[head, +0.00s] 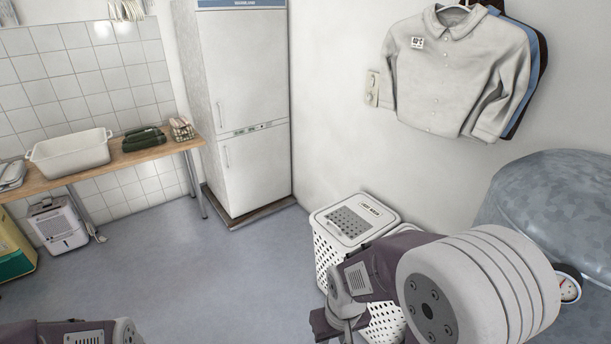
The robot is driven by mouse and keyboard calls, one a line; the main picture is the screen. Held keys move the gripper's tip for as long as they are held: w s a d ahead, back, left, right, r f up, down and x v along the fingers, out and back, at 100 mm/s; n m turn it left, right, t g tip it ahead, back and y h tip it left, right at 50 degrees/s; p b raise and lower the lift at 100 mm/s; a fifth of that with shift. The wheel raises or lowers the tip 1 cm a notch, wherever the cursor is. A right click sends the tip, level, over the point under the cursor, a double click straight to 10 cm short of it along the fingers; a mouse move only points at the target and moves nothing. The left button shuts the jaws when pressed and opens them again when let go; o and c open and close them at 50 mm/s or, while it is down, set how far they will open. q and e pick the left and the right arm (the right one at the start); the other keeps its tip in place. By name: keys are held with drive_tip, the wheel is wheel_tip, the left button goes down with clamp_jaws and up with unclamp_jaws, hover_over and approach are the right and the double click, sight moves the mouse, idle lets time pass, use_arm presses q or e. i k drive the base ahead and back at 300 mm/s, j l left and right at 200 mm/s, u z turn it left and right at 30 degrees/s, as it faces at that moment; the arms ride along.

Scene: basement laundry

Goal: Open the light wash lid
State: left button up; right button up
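The white light wash hamper (325,268) stands on the floor against the wall, right of the middle in the head view. Its lid (352,219) is white with a grey perforated panel and a small dark label, and it lies shut. My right arm crosses in front of the hamper and hides part of its front and right side. My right gripper (337,325) is at the bottom edge, low in front of the hamper; its fingers are partly cut off. Only a piece of my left arm shows at the bottom left; its gripper is out of view.
A second white perforated basket (388,322) is mostly hidden behind my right arm. A grey metal tank (560,205) with a gauge stands at right. Shirts (455,70) hang above. A fridge (245,100) and wooden table (90,163) stand left. The middle floor is clear.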

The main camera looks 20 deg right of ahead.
sight(354, 220)
drive_tip(key=i+z, duration=0.15)
drive_tip(key=i, duration=0.65)
drive_tip(key=i+j+z, duration=0.15)
drive_tip(key=i, duration=0.65)
drive_tip(key=i+z, duration=0.35)
drive_tip(key=z, duration=0.15)
drive_tip(key=i+z, duration=0.5)
drive_tip(key=i+j+z, duration=0.2)
drive_tip(key=z, duration=0.3)
